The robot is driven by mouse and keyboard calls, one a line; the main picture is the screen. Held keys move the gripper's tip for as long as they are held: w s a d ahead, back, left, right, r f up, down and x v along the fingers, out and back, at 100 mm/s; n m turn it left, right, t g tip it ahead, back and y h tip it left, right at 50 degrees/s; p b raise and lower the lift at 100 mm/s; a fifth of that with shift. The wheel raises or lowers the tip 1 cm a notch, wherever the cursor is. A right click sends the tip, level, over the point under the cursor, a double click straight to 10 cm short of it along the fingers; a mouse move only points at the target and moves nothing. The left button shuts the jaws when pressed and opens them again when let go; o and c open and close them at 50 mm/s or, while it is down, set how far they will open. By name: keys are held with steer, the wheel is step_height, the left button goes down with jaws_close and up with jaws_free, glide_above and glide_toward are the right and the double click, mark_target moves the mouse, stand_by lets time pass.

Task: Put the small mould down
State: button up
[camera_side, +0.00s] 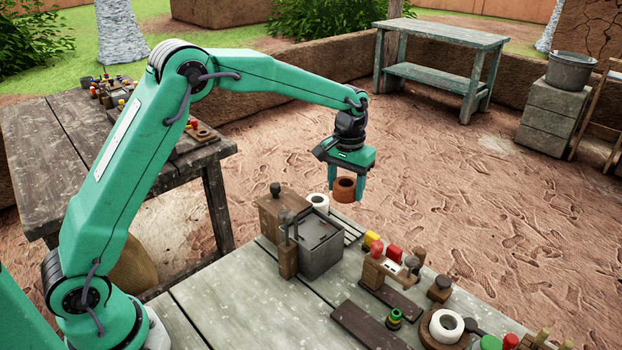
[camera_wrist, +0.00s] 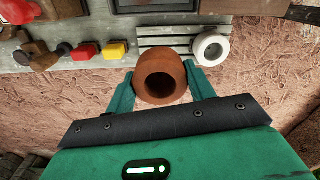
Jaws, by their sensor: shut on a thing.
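The small mould is a reddish-brown round ring with an open middle. My gripper (camera_side: 347,196) is shut on the mould (camera_side: 344,189), one finger on each side, and holds it raised above the level of the bench. In the wrist view the mould (camera_wrist: 160,63) sits between the two fingertips (camera_wrist: 160,74), with its opening facing the camera. It overlaps the bench edge there, with the earth floor behind much of it. A pale slatted rack (camera_wrist: 165,31) lies just past it, and a white ring (camera_wrist: 211,47) stands at the rack's right end.
On the bench (camera_side: 225,305), a grey metal box (camera_side: 318,245) and a wooden block (camera_side: 270,215) stand left of the rack. Red and yellow pieces (camera_side: 372,240) stand to its right. Another white ring (camera_side: 447,325) sits nearer the front. The bench's front left is bare.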

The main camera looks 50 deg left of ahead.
step_height(320, 180, up, 5)
glide_above(312, 230)
steer(key=w, duration=0.1)
steer(key=shift+s+f, duration=0.25)
steer(key=shift+f, duration=1.65)
steer(key=shift+s+f, duration=0.2)
steer(key=shift+f, duration=1.7)
steer(key=shift+f, duration=0.1)
steer(key=o, duration=0.8)
step_height(312, 230, up, 12)
steer(key=shift+r, duration=0.1)
